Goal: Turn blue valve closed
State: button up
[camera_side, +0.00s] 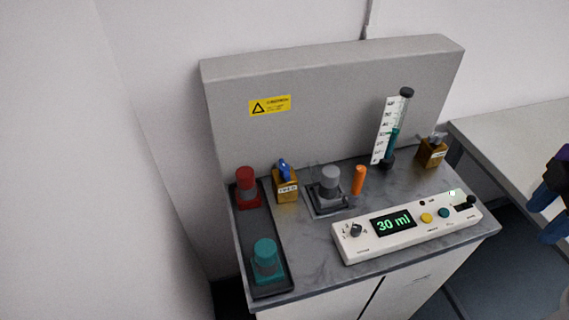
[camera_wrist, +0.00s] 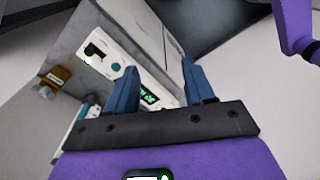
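The blue valve (camera_side: 284,168) is a small blue handle on top of a gold block (camera_side: 286,188) with a white label, between the red-capped bottle and the grey container. The label is too small to read surely. My gripper (camera_side: 545,210) is at the far right edge of the side view, well away from the blue valve and partly cut off. In the wrist view my gripper (camera_wrist: 163,88) shows two blue fingers spread apart with nothing held between them. The blue valve cannot be made out in the wrist view.
A second gold valve (camera_side: 432,152) with a grey handle stands at the right. A graduated cylinder (camera_side: 388,145), an orange cylinder (camera_side: 359,180), a grey container (camera_side: 329,188), red (camera_side: 247,187) and teal (camera_side: 266,258) bottles, and a control panel (camera_side: 360,245) reading 30 ml occupy the bench.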

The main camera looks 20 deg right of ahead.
jog(key=w+a+r+m, duration=0.3)
jog(key=w+a+m, duration=0.2)
jog(key=w+a, duration=0.45)
jog(key=w+a+r+m, duration=0.3)
jog(key=w+a+m, duration=0.1)
jog(key=w+a, duration=0.55)
jog(key=m, duration=1.2)
send_over(284, 167)
jog(key=f, duration=0.1)
notch_tip(284, 167, down, 17)
jog(key=shift+f, duration=0.1)
grip_shut()
